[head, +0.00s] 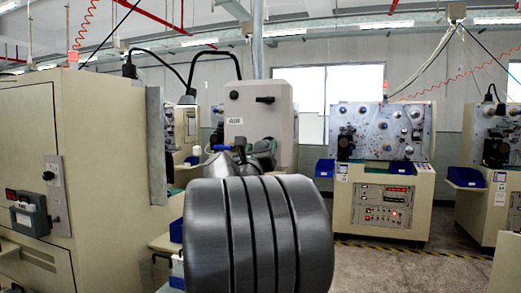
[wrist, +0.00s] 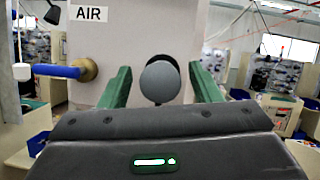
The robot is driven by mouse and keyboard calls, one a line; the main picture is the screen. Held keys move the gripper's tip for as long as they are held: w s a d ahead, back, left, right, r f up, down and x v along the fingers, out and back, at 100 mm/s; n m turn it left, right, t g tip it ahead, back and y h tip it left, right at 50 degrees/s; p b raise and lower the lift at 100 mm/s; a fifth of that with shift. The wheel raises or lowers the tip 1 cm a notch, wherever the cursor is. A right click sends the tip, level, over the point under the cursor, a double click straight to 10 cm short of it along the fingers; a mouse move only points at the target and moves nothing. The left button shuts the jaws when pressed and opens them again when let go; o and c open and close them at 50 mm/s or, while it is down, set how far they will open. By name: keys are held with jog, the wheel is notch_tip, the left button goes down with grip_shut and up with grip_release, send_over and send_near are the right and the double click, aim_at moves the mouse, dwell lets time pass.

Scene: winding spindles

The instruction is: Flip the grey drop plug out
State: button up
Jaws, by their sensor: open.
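The grey plug (wrist: 160,82) shows in the wrist view as a smooth round end, with a dark round part behind it. It stands out in front of the pale machine panel (wrist: 150,35) marked AIR. My gripper (wrist: 162,88) is open, its two green fingers on the left and right of the plug. A gap shows on each side, and I see no finger touching it. In the head view the panel (head: 233,105) stands behind my dark arm. The arm hides much of the gripper there, and I cannot make out the plug.
A blue-handled brass valve (wrist: 65,72) sticks out left of the fingers. A black lever (head: 265,99) is on the panel. A large beige cabinet (head: 95,130) stands close on the left. Another winding machine (head: 382,150) stands at the right, with open floor (head: 370,265) before it.

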jog(key=shift+s, duration=0.1)
jog(key=b+v, duration=0.5)
jog(key=v, duration=0.8)
jog(key=shift+s+a+f, duration=0.15)
jog(key=shift+s+f, duration=0.05)
jog(key=shift+s, duration=0.05)
jog(key=p+x, duration=0.5)
jog(key=x, duration=0.9)
jog(key=shift+s+r, duration=0.1)
jog(key=shift+w+p, duration=0.3)
jog(key=shift+w, duration=0.15)
